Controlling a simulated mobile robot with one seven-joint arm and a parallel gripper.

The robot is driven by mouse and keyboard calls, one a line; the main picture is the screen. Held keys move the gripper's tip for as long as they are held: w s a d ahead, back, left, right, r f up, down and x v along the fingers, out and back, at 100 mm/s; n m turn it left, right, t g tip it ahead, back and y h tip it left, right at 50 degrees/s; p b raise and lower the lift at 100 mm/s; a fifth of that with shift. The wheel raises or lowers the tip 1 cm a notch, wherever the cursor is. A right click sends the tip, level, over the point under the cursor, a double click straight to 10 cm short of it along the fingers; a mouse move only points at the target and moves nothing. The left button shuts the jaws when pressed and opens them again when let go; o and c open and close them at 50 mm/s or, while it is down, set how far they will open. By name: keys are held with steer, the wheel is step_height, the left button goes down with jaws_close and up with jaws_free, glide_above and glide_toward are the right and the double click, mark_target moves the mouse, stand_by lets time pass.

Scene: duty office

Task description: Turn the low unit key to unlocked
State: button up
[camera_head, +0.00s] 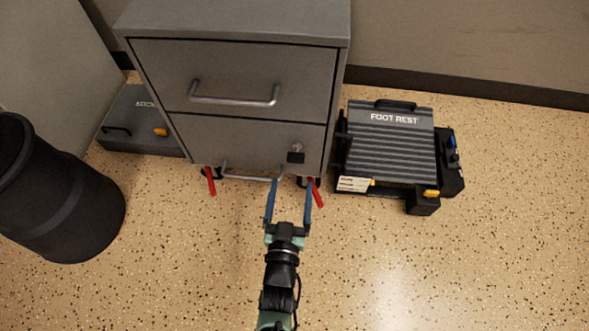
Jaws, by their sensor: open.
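The low unit (230,75) is a grey two-drawer metal cabinet at the top centre. The key's turn position is too small to tell. My gripper (291,184) is open with blue fingers, in front of the lower drawer and below the lock in the picture. Nothing shows between its fingers. I cannot tell if a finger touches the lower handle (240,177).
Red caster levers (210,181) stick out under the cabinet. A black foot rest (390,150) stands close on the right. A dark bin (60,190) stands at left, and a dark flat box (140,122) lies left of the cabinet. The speckled floor in front is clear.

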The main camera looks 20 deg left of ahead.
mark_target(295, 163)
steer(key=b+x, duration=0.2)
steer(key=x, duration=0.4)
steer(key=shift+w+f+b, duration=0.1)
steer(key=shift+w+b, duration=0.3)
jaws_close()
